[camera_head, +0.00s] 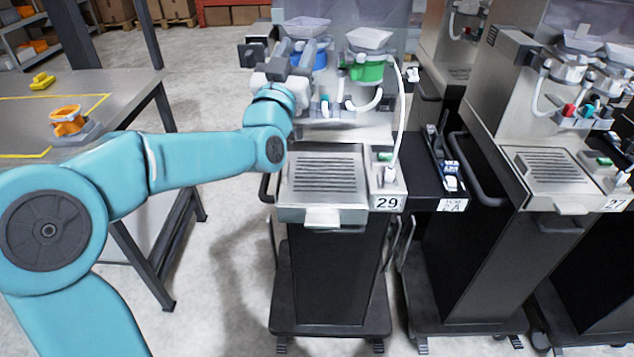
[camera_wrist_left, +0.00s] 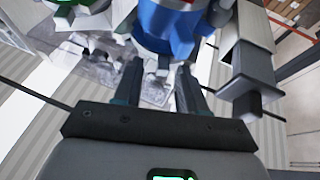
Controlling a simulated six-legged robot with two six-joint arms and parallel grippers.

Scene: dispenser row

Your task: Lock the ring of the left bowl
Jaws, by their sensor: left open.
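The left bowl (camera_head: 304,26) is a pale, clear hopper at the top of dispenser 29. Its blue ring (camera_head: 320,62) is partly hidden behind my gripper; in the left wrist view the blue ring (camera_wrist_left: 168,28) fills the upper middle. My left gripper (camera_head: 309,52) is at the ring's left side. In the left wrist view its two dark fingers (camera_wrist_left: 160,82) are apart, pointing toward the ring's lower edge, with a small pale part between them. I cannot tell whether they touch it. My right gripper is not in view.
A second bowl (camera_head: 369,39) with a green ring (camera_head: 366,72) is close on the right. A white hose (camera_head: 399,120) runs down beside it. Dispenser 27 (camera_head: 560,165) stands further right. A table (camera_head: 95,88) with an orange ring part (camera_head: 68,122) is at left.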

